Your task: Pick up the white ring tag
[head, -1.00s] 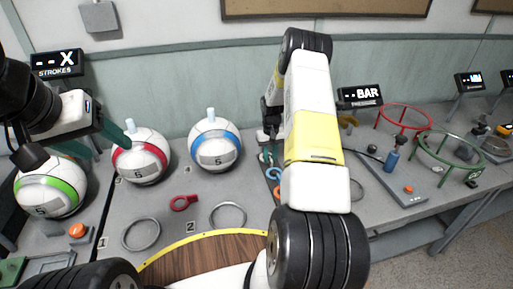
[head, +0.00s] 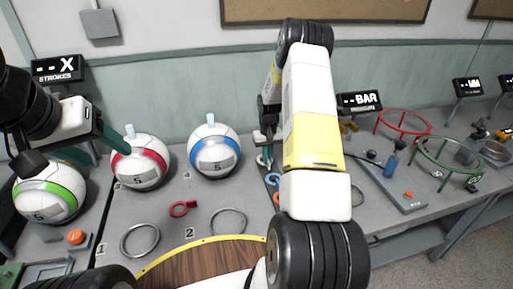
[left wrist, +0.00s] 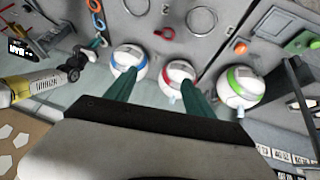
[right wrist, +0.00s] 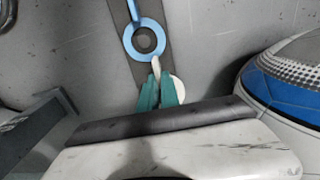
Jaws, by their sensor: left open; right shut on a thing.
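The white ring tag (right wrist: 155,67) is partly hidden behind the teal fingers of my right gripper (right wrist: 158,90) in the right wrist view. My right gripper is shut on it, low over a dark strip. A blue ring tag (right wrist: 130,40) lies on the strip just beyond the fingertips. In the head view my right gripper (head: 262,137) is mostly hidden behind its own arm, beside the strip. My left gripper (head: 95,148) is open and empty above the green-banded and red-banded balls. Its two spread fingers also show in the left wrist view (left wrist: 155,92).
Balls with green (head: 48,193), red (head: 140,162) and blue (head: 215,150) bands stand on the grey bench. The blue-banded ball is close to my right gripper. A red ring tag (head: 180,208) and two metal rings lie in front. Red and green ring stands are at right.

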